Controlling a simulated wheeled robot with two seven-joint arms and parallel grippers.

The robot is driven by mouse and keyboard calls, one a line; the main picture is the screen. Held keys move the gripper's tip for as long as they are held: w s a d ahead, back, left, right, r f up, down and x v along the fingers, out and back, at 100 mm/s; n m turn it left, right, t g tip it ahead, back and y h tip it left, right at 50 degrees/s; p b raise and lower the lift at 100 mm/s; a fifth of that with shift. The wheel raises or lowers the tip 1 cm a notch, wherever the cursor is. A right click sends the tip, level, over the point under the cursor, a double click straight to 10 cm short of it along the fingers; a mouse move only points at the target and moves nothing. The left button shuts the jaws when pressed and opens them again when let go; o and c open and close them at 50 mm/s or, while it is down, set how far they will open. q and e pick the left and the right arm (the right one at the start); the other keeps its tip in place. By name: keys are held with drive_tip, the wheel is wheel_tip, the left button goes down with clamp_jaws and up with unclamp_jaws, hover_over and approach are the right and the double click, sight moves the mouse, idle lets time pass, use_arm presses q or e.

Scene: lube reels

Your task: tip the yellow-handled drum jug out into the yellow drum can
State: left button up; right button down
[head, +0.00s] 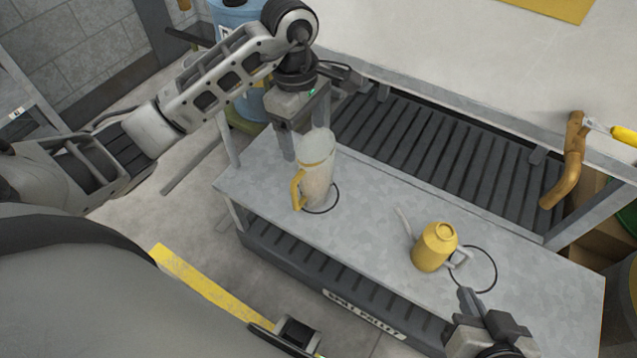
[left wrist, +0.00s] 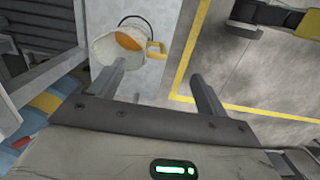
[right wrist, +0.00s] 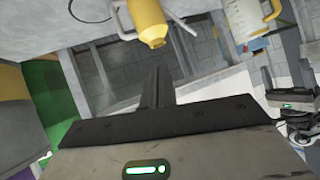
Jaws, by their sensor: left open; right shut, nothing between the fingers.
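The drum jug (head: 318,183) is a pale, tall jug with a yellow handle (head: 297,188). It stands upright on the grey bench, at a black ring. In the left wrist view, its open mouth (left wrist: 108,44) shows orange inside. My left gripper (head: 303,140) is open close by the jug's top; the jug is not clasped. The yellow drum can (head: 434,250), with a grey spout and handle, stands to the right, beside another ring. It also shows in the right wrist view (right wrist: 148,20). My right gripper (head: 466,296) is shut and empty, near the can's front right.
The grey bench top (head: 375,215) is clear between jug and can. Behind it is a dark slatted shelf (head: 430,150) under a higher pale worktop (head: 460,50). A brownish-yellow pipe (head: 570,165) hangs at the worktop's right. A blue drum (head: 235,18) stands at the back left.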

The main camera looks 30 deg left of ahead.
sight(298, 175)
use_arm(q)
drive_tip(key=shift+y, duration=0.4)
drive_tip(key=f+b, duration=0.1)
drive_tip(key=f, duration=0.3)
drive_tip(key=a+f+b, duration=0.1)
drive_tip(key=f, duration=0.3)
drive_tip(key=f+b, duration=0.1)
drive_tip(key=f, duration=0.3)
drive_tip(key=shift+w+a+f, duration=0.15)
drive_tip(key=shift+a+f, duration=0.15)
drive_tip(key=f, duration=0.1)
drive_tip(key=f+b, duration=0.1)
drive_tip(key=f, duration=0.1)
drive_tip(key=shift+a+f, duration=0.25)
drive_tip(key=shift+f, duration=0.65)
drive_tip(key=shift+w+r, duration=0.1)
drive_tip(key=c, duration=1.5)
use_arm(e)
wheel_tip(298, 175, down, 8)
drive_tip(key=a+g, duration=0.1)
drive_tip(key=a, duration=0.1)
drive_tip(key=shift+w+g, duration=0.3)
drive_tip(key=shift+w, duration=0.05)
use_arm(q)
drive_tip(key=shift+a+r, duration=0.1)
use_arm(e)
drive_tip(key=shift+d, duration=0.1)
